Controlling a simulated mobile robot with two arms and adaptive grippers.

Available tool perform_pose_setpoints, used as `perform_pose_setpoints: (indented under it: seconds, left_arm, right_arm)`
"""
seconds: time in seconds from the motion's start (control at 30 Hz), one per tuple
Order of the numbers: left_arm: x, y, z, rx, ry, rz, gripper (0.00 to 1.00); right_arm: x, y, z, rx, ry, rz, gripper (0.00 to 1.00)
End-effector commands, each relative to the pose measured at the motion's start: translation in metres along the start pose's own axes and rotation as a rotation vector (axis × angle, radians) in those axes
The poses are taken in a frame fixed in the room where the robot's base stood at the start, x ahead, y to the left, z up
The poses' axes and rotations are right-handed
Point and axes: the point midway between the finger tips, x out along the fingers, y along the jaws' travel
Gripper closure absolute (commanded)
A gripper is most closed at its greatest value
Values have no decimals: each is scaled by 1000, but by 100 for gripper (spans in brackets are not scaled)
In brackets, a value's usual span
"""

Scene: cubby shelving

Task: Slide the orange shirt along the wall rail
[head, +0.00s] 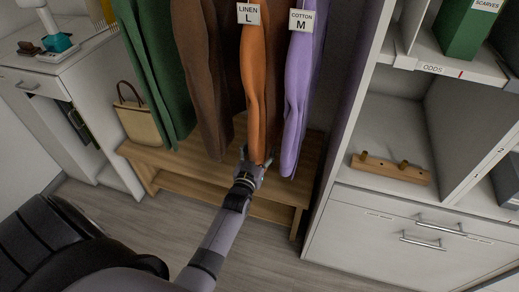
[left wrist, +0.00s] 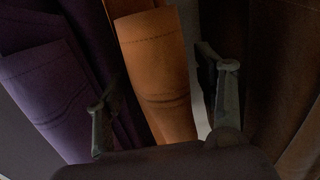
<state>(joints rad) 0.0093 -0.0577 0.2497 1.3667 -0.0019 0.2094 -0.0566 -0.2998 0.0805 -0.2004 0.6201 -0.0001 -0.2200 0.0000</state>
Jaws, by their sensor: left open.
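The orange shirt (head: 256,80) hangs between a brown garment (head: 207,80) and a purple garment (head: 297,90) in the head view. A tag reading LINEN L is at its top. My left gripper (head: 257,160) is at the shirt's lower end. In the left wrist view, the open fingers of my left gripper (left wrist: 160,105) stand on either side of the orange shirt's hem (left wrist: 160,75). I cannot tell whether either finger touches it. The purple garment (left wrist: 50,95) is left of the fingers there, and brown cloth (left wrist: 275,80) is at the right. The rail is out of view.
A green garment (head: 155,70) hangs farther left. A wooden bench (head: 190,174) stands below the clothes, with a tan bag (head: 138,124) at its left end. White cubby shelving (head: 400,215) rises close on the right, holding a wooden peg strip (head: 390,169). A white cabinet (head: 80,75) stands left.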

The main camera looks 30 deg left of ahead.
Motion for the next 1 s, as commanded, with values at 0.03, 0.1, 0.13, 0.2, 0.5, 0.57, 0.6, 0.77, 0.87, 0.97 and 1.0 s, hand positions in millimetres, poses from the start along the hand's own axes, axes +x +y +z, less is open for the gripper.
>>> perform_pose_setpoints:
  seconds: [0.03,0.1,0.13,0.2,0.5,0.57,0.6,0.77,0.87,0.97,1.0]
  left_arm:
    - [0,0,0,0,0,0,37]
    - [-3,0,0,0,-1,0,37]
    - [-5,0,1,0,-1,0,37]
    - [-13,0,2,0,-2,0,37]
    - [-73,0,2,-1,-4,0,37]
    - [-85,0,2,0,-3,0,37]
    - [-92,0,1,0,-2,0,37]
    - [-112,0,1,0,-2,0,37]
    - [-118,0,0,0,-1,0,37]
    - [-120,0,0,0,0,0,37]
    - [-120,0,0,0,0,0,37]
  right_arm:
    - [0,-1,0,0,-1,-2,28]
    - [0,-1,1,0,-1,-2,28]
    - [0,-1,1,0,-1,-2,28]
    - [0,-1,0,0,-1,-1,28]
    - [0,0,0,1,0,-1,28]
    - [0,0,0,1,0,0,28]
    - [0,0,0,1,0,0,28]
    - [0,0,0,1,0,0,28]
    - [0,0,0,1,0,0,28]
    - [0,0,0,1,0,0,28]
    - [0,0,0,1,0,0,28]
